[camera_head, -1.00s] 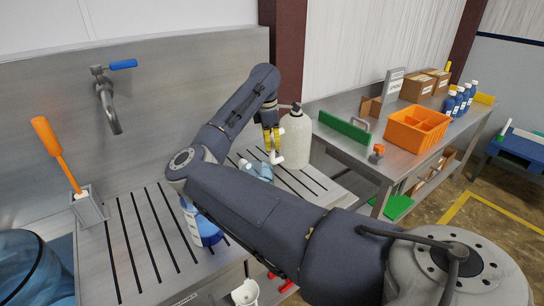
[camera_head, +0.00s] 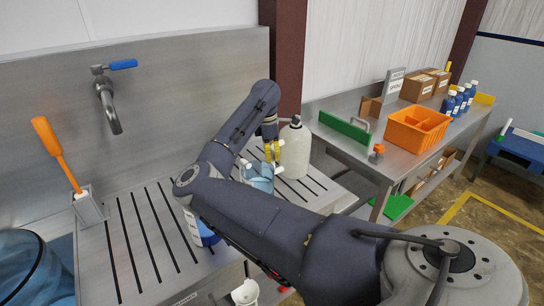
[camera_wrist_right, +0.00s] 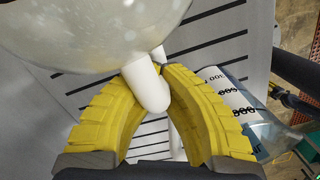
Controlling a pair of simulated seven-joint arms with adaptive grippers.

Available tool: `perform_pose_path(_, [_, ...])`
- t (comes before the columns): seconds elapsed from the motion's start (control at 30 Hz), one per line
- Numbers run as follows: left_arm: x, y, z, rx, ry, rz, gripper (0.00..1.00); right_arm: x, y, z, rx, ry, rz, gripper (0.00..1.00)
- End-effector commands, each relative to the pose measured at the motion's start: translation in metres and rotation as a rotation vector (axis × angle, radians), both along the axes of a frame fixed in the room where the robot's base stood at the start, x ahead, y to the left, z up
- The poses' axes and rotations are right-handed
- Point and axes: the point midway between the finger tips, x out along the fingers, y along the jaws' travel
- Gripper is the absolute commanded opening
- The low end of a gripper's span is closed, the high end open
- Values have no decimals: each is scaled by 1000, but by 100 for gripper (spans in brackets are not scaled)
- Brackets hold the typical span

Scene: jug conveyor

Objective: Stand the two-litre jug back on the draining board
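A clear, bluish jug (camera_head: 257,177) with a white handle is over the slotted draining board (camera_head: 135,240), left of a cream pump bottle. It looks close to upright; my arm hides its lower part, so I cannot tell whether its base touches the board. My right gripper (camera_head: 271,150) is at its handle. In the right wrist view the yellow fingers (camera_wrist_right: 155,75) close around the white handle (camera_wrist_right: 150,88), with the jug's clear body (camera_wrist_right: 100,30) above them. I cannot read the jug's size. My left gripper is out of view.
The cream pump bottle (camera_head: 295,150) stands close right of the jug. A labelled blue container (camera_head: 204,232), partly behind my arm, is nearer; a marked container (camera_wrist_right: 240,112) shows in the wrist view. A brush holder (camera_head: 89,207) and tap (camera_head: 108,100) are left. The board's left part is clear.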

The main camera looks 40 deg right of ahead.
Motion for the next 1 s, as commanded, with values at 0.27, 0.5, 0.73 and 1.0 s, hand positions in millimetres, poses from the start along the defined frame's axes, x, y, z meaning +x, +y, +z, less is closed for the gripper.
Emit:
perform_pose_path(0.27, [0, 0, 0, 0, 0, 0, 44, 0, 0, -1, 0, 0, 0, 26])
perform_pose_path(0.5, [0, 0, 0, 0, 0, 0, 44, 0, 0, -1, 0, 0, 0, 27])
perform_pose_path(0.73, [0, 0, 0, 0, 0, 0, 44, 1, 1, 15, 0, -3, 1, 27])
perform_pose_path(1.0, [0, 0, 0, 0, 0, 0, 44, 3, 6, 62, 1, -4, 0, 27])
